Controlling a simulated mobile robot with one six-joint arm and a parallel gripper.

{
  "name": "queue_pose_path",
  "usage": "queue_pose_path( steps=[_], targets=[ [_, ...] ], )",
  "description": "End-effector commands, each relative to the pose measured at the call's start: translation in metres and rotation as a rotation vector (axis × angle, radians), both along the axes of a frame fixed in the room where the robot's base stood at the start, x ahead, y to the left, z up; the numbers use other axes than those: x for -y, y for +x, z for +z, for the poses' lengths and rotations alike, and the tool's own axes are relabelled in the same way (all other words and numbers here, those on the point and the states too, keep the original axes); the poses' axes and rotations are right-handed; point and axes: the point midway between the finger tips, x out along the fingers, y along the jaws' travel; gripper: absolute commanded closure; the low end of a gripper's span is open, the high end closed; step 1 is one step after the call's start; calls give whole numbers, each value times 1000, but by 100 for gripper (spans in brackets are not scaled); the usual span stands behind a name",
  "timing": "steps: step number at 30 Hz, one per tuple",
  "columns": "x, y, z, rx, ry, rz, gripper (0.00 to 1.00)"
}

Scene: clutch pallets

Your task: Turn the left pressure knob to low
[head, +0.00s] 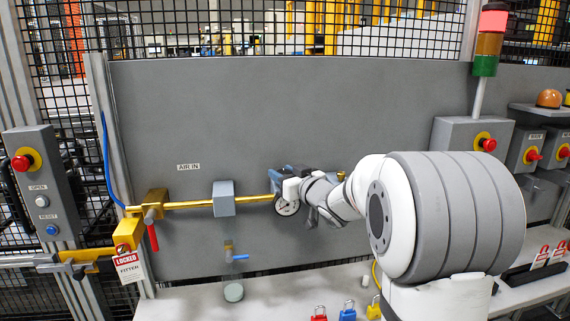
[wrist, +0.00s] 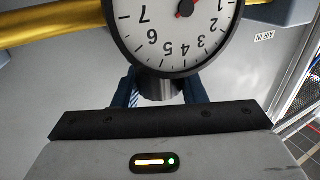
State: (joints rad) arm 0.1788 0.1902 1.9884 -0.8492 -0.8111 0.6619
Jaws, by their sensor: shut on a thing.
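The pressure gauge (wrist: 180,28) with a white dial and red needle fills the top of the wrist view, upside down; its top is cut off, so I cannot read the needle tip exactly. A dark cylindrical knob (wrist: 160,88) shows just below the gauge. My gripper (wrist: 163,92) has one dark blue finger on each side of this knob and is shut on it. In the head view my gripper (head: 288,190) is at the gauge (head: 288,207) on the brass pipe; the knob is hidden there. No low marking on the knob is visible.
The brass pipe (head: 182,205) runs along the grey panel (head: 350,110), with a grey block (head: 224,198) left of the gripper. A red-handled valve (head: 152,236) and a locked tag (head: 128,266) are at left. Padlocks (head: 347,313) stand on the shelf below.

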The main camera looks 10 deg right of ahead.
Motion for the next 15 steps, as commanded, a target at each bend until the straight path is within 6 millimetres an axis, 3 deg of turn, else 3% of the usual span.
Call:
queue_pose_path(
  steps=[1,15],
  targets=[
    [2,1,6,1,-1,26,85],
    [0,0,2,2,3,91,85]
  ],
)
